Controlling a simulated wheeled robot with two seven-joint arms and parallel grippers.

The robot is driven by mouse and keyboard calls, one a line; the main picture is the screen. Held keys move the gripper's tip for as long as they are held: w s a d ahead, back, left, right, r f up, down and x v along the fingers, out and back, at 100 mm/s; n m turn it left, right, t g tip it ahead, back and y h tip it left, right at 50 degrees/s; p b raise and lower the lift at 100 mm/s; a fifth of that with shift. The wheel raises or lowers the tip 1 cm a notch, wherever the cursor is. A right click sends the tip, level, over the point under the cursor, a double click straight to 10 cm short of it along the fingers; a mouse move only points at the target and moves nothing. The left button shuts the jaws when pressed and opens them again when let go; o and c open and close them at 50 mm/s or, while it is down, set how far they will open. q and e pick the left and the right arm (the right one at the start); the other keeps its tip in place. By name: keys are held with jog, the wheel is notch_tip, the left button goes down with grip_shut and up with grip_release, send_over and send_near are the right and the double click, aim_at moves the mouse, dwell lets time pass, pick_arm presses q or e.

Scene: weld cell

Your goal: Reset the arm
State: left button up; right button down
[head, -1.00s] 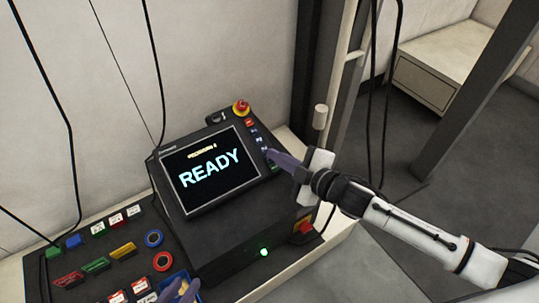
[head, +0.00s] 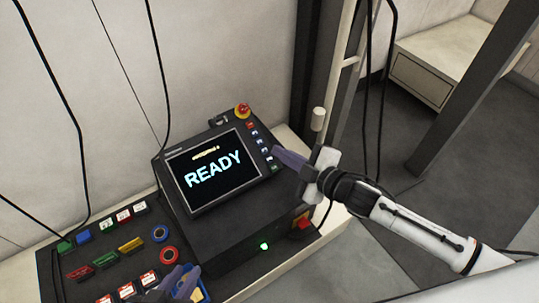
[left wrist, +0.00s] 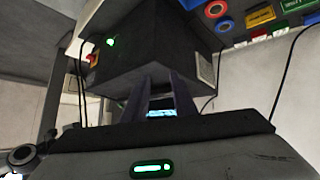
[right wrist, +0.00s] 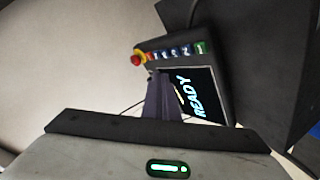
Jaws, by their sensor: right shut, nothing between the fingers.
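The control pendant (head: 216,208) is a dark box with a screen (head: 213,172) reading READY. A column of small buttons (head: 258,143) runs along the screen's right side, below a red and yellow emergency stop knob (head: 242,111). My right gripper (head: 276,152) is shut and empty, its tips close beside the lower buttons; contact cannot be told. In the right wrist view its fingers (right wrist: 157,78) hide part of the screen. My left gripper (head: 180,282) is low over the console's front, fingers apart and empty. The left wrist view shows a gap between its fingers (left wrist: 161,85).
The console (head: 117,262) holds colored buttons and switches, with blue and red rings (head: 168,255). A green lamp (head: 264,246) glows on the box front. Cables hang at left and right; a dark post (head: 478,95) stands right.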

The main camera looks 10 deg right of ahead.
dwell(0.6)
jog(key=s+d+f+m+g+h+p, duration=0.1)
jog(key=s+f+m+g+h+p, duration=0.1)
jog(key=s+m, duration=0.5)
jog(key=s+d+f+m+g+h+p, duration=0.1)
jog(key=s+f+m, duration=0.4)
jog(key=s, duration=1.1)
jog(key=shift+s+d+f+m+g+h+p, duration=0.15)
jog(key=shift+s+d+m+g+h+p, duration=0.4)
jog(key=shift+m+h+p, duration=0.55)
